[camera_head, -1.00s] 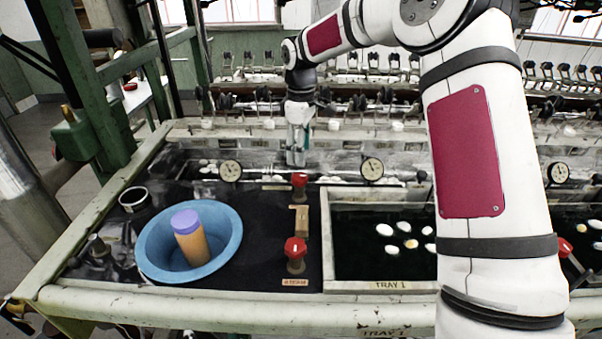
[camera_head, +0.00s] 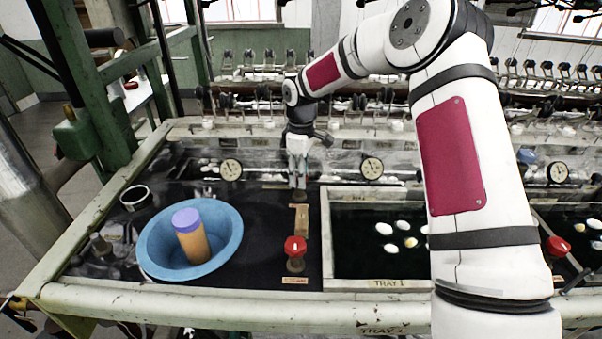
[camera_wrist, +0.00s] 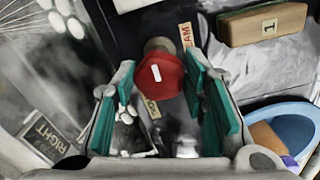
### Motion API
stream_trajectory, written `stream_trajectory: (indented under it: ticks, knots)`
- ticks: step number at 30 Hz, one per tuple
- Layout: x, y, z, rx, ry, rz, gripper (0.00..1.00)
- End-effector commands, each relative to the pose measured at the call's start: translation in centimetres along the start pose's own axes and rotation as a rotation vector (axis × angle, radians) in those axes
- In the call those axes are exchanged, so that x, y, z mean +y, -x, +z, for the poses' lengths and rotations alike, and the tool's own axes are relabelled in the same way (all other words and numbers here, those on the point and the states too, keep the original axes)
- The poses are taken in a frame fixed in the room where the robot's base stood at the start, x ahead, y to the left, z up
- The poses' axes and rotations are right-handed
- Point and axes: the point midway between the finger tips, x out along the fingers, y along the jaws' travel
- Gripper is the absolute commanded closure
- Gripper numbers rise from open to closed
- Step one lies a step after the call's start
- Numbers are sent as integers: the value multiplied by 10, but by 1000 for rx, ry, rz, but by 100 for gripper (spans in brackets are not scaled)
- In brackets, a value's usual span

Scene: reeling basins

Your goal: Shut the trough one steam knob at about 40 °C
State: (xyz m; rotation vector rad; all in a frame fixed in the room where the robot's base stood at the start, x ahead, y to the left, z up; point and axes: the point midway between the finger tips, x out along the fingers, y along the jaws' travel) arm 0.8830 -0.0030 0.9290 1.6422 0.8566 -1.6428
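In the head view, my gripper (camera_head: 299,180) points down at the rear knob's place behind the wooden block (camera_head: 300,219); the gripper hides that knob's red cap. In the wrist view, a red knob (camera_wrist: 160,76) with a white mark sits between the fingertips of my gripper (camera_wrist: 162,72). The teal-padded fingers are spread, with gaps beside the knob. A label ending in "EAM" (camera_wrist: 187,38) lies beside it. The front red knob (camera_head: 295,246) stands clear above another label. The left dial gauge (camera_head: 231,169) and middle dial gauge (camera_head: 372,168) are too small to read.
A blue bowl (camera_head: 152,243) holding an orange cylinder with a purple top (camera_head: 190,234) stands left of the knobs. A dark cup (camera_head: 134,197) is behind it.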

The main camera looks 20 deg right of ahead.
Motion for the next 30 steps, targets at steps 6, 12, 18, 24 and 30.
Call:
stream_trajectory:
  ticks: [6, 12, 18, 24, 30]
  knots:
    - [0, 0, 0, 0, -1, 0, 91]
    - [0, 0, 0, 0, -26, 1, 91]
    - [0, 0, -1, 0, -118, 3, 91]
    - [0, 0, -1, 0, -274, 3, 91]
    - [-1, 0, -1, 0, -448, 3, 91]
